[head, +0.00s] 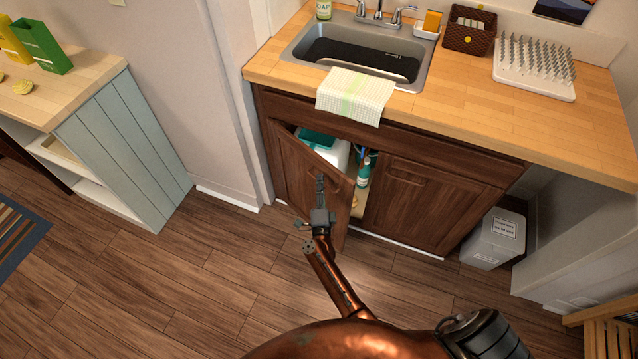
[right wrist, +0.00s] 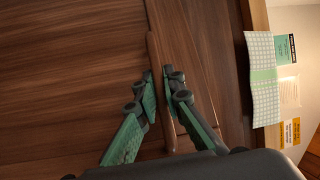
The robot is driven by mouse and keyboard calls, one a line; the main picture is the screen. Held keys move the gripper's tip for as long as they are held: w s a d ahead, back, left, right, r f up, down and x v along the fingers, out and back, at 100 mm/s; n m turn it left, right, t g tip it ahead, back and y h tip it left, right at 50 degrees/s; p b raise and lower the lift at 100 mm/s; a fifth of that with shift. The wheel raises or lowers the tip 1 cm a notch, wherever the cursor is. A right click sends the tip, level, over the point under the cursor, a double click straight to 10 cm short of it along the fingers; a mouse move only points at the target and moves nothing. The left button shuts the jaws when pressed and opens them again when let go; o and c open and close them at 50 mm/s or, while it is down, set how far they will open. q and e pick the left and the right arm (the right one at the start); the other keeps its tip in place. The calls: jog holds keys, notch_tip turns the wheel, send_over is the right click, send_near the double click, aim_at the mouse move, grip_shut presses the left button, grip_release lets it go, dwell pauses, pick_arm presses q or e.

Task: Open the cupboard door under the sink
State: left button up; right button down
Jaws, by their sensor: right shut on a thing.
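The cupboard under the sink has dark brown wooden doors. The left door (head: 298,172) stands partly open, its free edge swung out into the room and its left side at the cabinet frame. The right door (head: 408,205) is closed. My right gripper (head: 320,183) is at the upper front of the left door. In the right wrist view, my right gripper (right wrist: 160,90) is shut on the brown bar handle (right wrist: 151,50), with a finger on each side. The fingers hide part of the handle. My left gripper is not in view.
Inside the opening are a teal-and-white container (head: 331,150) and a teal bottle (head: 363,172). A towel (head: 355,96) hangs over the counter edge above. A grey bin (head: 492,240) stands right of the cupboard. The floor (head: 225,270) before the left door is clear.

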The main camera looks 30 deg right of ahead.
jog(key=shift+w+a+r, duration=0.2)
jog(key=shift+a, duration=0.2)
jog(key=c, duration=2.3)
grip_release()
jog(key=shift+d, duration=0.15)
jog(key=shift+c, duration=0.2)
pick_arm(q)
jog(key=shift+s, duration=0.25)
pick_arm(e)
jog(key=shift+s+d+f, duration=0.1)
jog(key=shift+s+d, duration=0.05)
jog(key=shift+f, duration=0.1)
jog(key=shift+d, duration=0.1)
